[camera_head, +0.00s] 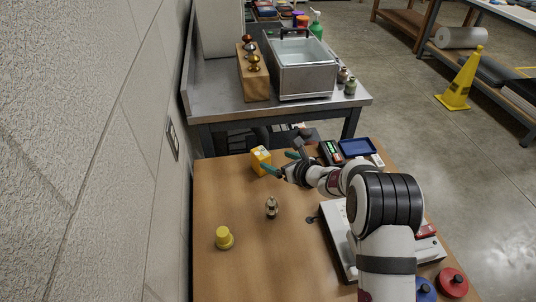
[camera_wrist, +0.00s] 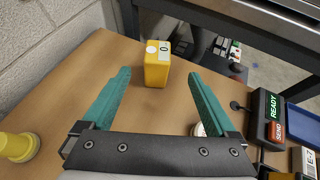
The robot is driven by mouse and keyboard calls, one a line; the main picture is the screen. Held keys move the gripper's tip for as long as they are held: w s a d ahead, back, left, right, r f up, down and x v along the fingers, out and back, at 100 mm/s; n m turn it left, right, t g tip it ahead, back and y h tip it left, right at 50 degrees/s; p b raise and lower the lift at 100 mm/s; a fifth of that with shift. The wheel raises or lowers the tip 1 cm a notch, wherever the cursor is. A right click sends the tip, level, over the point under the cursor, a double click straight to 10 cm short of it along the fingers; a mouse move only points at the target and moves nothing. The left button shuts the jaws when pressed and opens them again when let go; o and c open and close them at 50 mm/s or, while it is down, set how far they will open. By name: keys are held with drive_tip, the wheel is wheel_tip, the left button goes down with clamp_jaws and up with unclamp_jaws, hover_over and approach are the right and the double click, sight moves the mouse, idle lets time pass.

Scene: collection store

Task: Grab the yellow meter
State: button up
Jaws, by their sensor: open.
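The yellow meter (camera_head: 261,160) is a small upright box at the far edge of the wooden table (camera_head: 215,193) in the head view. My gripper (camera_head: 280,163) is beside the meter in the head view, with teal fingers. In the wrist view my gripper (camera_wrist: 158,75) is open, with nothing between its fingers. The meter's lower right part is partly hidden by a finger in the head view.
A yellow knobbed piece (camera_head: 224,238) and a small metal figure (camera_head: 271,207) stand on the near left table. A READY/SEND box (camera_head: 331,152) and a blue tray (camera_head: 357,148) lie right of the gripper. A wall borders the left; a metal bench (camera_head: 215,98) stands behind.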

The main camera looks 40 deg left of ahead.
sight(264, 155)
drive_tip(key=x, duration=0.5)
drive_tip(key=shift+a+f, duration=0.1)
drive_tip(key=shift+a, duration=0.05)
drive_tip(key=x, duration=0.5)
drive_tip(key=shift+s+a, duration=0.1)
drive_tip(key=shift+a, duration=0.25)
clamp_jaws()
